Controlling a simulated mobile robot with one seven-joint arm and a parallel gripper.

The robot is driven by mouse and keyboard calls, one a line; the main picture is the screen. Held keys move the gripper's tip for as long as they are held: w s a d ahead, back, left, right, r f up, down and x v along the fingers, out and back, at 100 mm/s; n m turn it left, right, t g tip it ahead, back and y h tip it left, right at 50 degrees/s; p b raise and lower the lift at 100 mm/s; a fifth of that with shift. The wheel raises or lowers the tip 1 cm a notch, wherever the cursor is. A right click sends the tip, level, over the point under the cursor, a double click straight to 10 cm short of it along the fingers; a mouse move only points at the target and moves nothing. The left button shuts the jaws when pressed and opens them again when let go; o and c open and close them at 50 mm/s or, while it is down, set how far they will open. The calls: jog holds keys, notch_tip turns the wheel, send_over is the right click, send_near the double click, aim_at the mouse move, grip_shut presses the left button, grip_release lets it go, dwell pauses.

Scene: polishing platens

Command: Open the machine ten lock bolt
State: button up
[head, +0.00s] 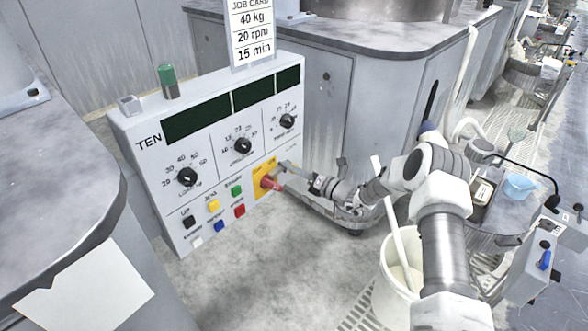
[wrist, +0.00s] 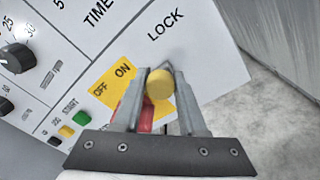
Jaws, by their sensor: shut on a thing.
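The panel of machine ten (head: 150,195) stands left of centre in the head view. In the wrist view, a yellow knob (wrist: 160,84) sits beside the word LOCK, at the end of the lock bolt. My gripper (wrist: 161,74) is shut on this knob, one finger on each side. The bolt's shaft is mostly hidden behind the knob and fingers. In the head view my gripper (head: 282,172) reaches the panel's lower right corner, and the knob cannot be made out there.
A red switch handle (wrist: 131,108) on a yellow ON/OFF plate (wrist: 108,88) is close beside my left finger; the plate also shows in the head view (head: 261,168). Coloured buttons (head: 239,210) and dials (head: 187,177) lie to the left. A white bucket (head: 391,285) stands near my arm.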

grip_shut()
dwell(0.9)
jog(key=shift+d, duration=0.1)
